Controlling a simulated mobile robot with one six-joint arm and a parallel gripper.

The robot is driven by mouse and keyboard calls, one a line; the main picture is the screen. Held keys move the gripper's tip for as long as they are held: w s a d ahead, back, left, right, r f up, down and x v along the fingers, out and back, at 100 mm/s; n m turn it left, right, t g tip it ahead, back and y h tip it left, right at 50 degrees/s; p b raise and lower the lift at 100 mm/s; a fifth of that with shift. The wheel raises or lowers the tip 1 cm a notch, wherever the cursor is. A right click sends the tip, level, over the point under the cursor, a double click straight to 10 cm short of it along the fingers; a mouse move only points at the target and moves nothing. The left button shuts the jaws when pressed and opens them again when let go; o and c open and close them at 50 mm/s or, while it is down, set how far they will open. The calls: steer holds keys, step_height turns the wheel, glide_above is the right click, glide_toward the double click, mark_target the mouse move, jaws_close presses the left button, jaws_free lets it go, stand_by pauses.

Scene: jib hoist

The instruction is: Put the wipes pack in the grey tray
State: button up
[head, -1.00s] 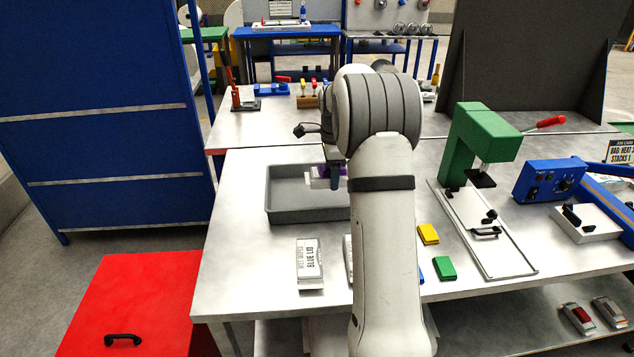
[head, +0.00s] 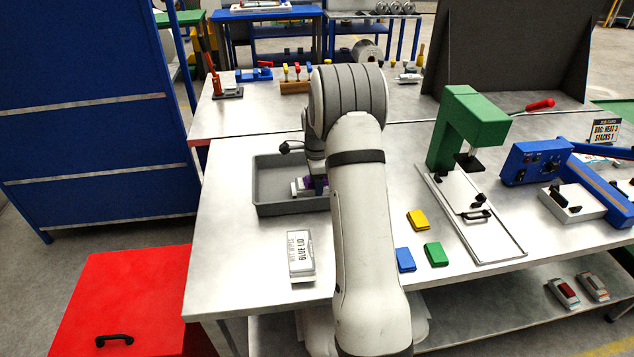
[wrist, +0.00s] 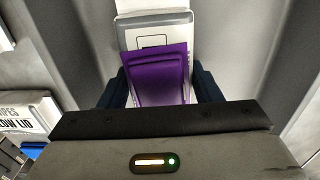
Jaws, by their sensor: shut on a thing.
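The wipes pack is white with a purple lid or flap (wrist: 158,75). In the head view its white end (head: 296,189) shows over the inside of the grey tray (head: 266,206), left of my arm. My gripper (wrist: 161,88) is shut on the pack, with a dark blue finger on each side of the purple part. In the head view my gripper (head: 317,184) is partly hidden by my arm. Grey tray walls show around the pack in the wrist view. Whether the pack touches the tray floor cannot be told.
Yellow (head: 418,220), blue (head: 405,260) and green (head: 434,254) blocks lie right of my arm. A green press (head: 467,130) stands further right.

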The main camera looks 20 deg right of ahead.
steer(key=shift+s, duration=0.1)
steer(key=shift+f, duration=0.2)
steer(key=o, duration=1)
steer(key=shift+r, duration=0.1)
